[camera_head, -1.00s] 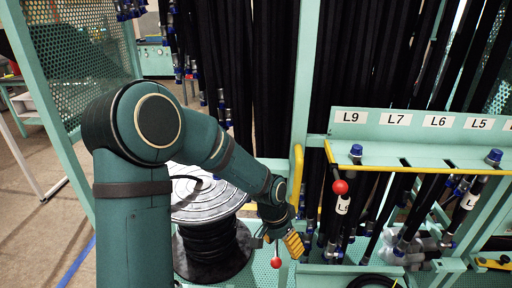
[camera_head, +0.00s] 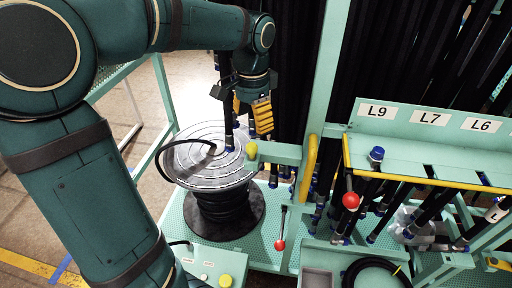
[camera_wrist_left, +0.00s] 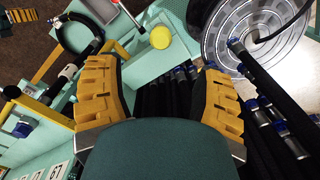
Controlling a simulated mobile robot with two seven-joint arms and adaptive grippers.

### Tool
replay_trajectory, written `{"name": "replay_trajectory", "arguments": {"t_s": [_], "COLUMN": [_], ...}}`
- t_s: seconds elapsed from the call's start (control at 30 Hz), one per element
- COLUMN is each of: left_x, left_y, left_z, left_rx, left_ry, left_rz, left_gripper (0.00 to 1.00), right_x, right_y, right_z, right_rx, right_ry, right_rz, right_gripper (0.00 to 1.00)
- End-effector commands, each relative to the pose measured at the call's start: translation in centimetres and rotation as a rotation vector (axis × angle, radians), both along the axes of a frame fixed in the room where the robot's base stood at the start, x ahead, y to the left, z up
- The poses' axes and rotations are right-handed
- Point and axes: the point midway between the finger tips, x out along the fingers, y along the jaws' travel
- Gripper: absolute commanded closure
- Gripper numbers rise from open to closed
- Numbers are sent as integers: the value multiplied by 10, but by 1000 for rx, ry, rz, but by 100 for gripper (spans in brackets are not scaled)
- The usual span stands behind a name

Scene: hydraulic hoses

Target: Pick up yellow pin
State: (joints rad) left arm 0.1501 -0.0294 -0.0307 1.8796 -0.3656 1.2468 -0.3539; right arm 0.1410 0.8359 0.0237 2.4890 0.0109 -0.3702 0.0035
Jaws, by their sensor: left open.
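A yellow round knob, which looks like the yellow pin (camera_head: 251,150), sits at the left end of a short teal bar beside the hose reel in the head view. In the left wrist view the yellow pin (camera_wrist_left: 161,37) shows as a yellow disc on a teal surface, beyond my fingertips and between them. My left gripper (camera_head: 254,115) has yellow padded fingers and hangs just above the pin in the head view. In the wrist view my left gripper (camera_wrist_left: 158,72) is open and empty, its fingers wide apart.
A hose reel (camera_head: 203,165) stands left of the pin. Black hoses hang behind my gripper. A teal post (camera_head: 324,80) with a yellow handle (camera_head: 309,168) stands to the right. Red-balled levers (camera_head: 280,244) and another yellow knob (camera_head: 225,281) are lower.

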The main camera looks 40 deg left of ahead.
Motion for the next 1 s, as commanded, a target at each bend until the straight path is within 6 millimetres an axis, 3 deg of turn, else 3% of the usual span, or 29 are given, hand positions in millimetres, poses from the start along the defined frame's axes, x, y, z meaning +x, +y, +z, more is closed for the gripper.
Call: {"name": "replay_trajectory", "arguments": {"t_s": [0.1,0.23,0.53,0.8,1.0], "left_x": [-1,0,-1,-1,-1], "left_y": [0,0,0,1,1], "left_z": [-27,-48,-69,-107,-114], "left_rx": [-1,-1,-1,-1,-1], "left_ry": [4,4,2,3,0], "left_rz": [1,2,2,1,1], "left_gripper": [32,32,32,32,32], "right_x": [0,0,1,1,1], "right_y": [0,0,0,1,1], "right_z": [-6,-9,-11,-16,-17], "right_rx": [-1,-2,-2,-3,-4], "right_ry": [0,0,-1,1,0], "right_rz": [0,0,-1,0,-1], "right_gripper": [53,53,53,53,53]}}
